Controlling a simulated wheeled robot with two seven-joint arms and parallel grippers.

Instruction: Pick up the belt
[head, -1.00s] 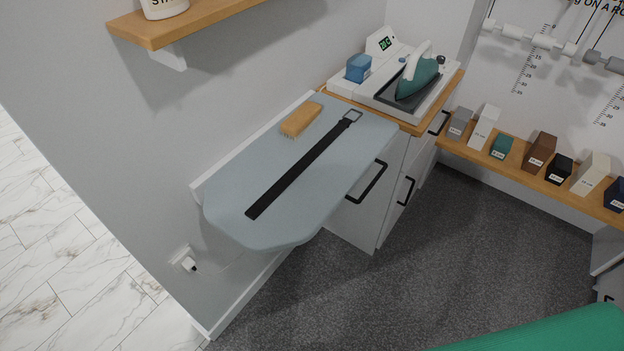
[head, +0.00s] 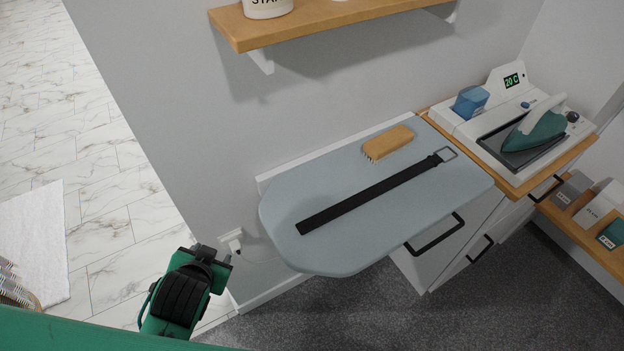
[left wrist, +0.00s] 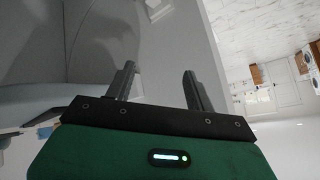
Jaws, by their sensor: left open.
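The black belt (head: 368,196) lies flat and straight on the grey ironing board (head: 310,258). Its square metal buckle (head: 447,153) is at the right end, towards the iron. My left arm shows at the lower left of the head view, below and left of the board and apart from the belt; its fingertips are not clear there. In the left wrist view my left gripper (left wrist: 158,84) is open, with nothing between its two fingers. The belt is not clear in that view. My right gripper is not in view.
A wooden brush (head: 388,143) lies on the board behind the belt. A teal iron (head: 535,135) rests on its station to the right. A wooden shelf (head: 330,20) sticks out from the wall above. A plug (head: 232,240) is in the wall left of the board.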

